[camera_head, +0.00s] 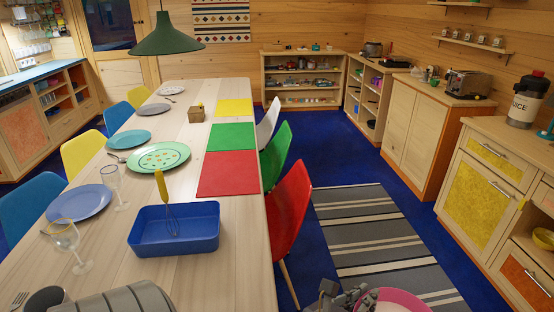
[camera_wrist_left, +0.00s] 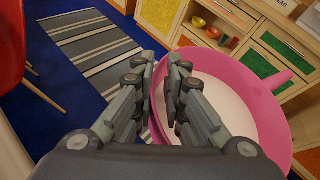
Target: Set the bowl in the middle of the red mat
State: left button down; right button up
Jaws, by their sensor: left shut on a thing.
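The pink bowl (camera_head: 394,301) shows at the bottom edge of the head view, over the floor to the right of the table and partly cut off. My left gripper (camera_head: 343,296) is shut on its rim at the bowl's left side. In the left wrist view the gripper (camera_wrist_left: 167,75) has its fingers on the rim of the bowl (camera_wrist_left: 264,108), whose pale inside looks empty. The red mat (camera_head: 228,174) lies flat and bare on the table, near its right edge. My right gripper is not in view.
The table (camera_head: 235,285) also bears a blue tray (camera_head: 174,243) with a whisk (camera_head: 163,190), just in front of the red mat. A green mat (camera_head: 231,136) lies behind it. A red chair (camera_head: 288,205) stands at the table's right edge. Glasses and plates are at the left.

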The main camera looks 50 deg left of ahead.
aim_at(234, 164)
jog(key=i+u, duration=0.3)
jog(key=i, duration=0.2)
jog(key=i+l+u, duration=0.1)
jog(key=i+u, duration=0.25)
jog(key=i+l+u, duration=0.3)
jog(key=i, duration=0.25)
jog(key=i+j+u, duration=0.2)
jog(key=u, duration=0.2)
jog(key=i+u, duration=1.1)
jog(key=u, duration=0.15)
